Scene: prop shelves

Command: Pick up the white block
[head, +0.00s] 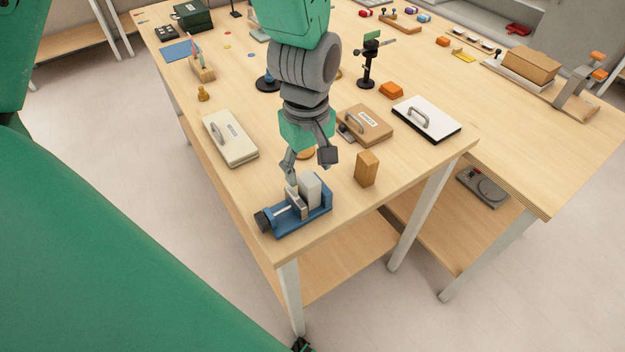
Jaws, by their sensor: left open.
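The white block (310,187) stands upright in a blue vise (300,216) near the front corner of the table. It looks light grey-white and sits against the vise's grey jaw; how tightly it is held I cannot tell. My left gripper (307,166) hangs over the block from above, with its fingers spread to the left and right. The fingertips are close to the top of the block, and no grip on it shows. My right gripper is not in view.
A wooden block (367,169) stands right of the vise. A beige case (230,137), a brown case (365,124) and a white case (427,118) with handles lie behind. A black stand (368,66) rises farther back. The table's front edge is close to the vise.

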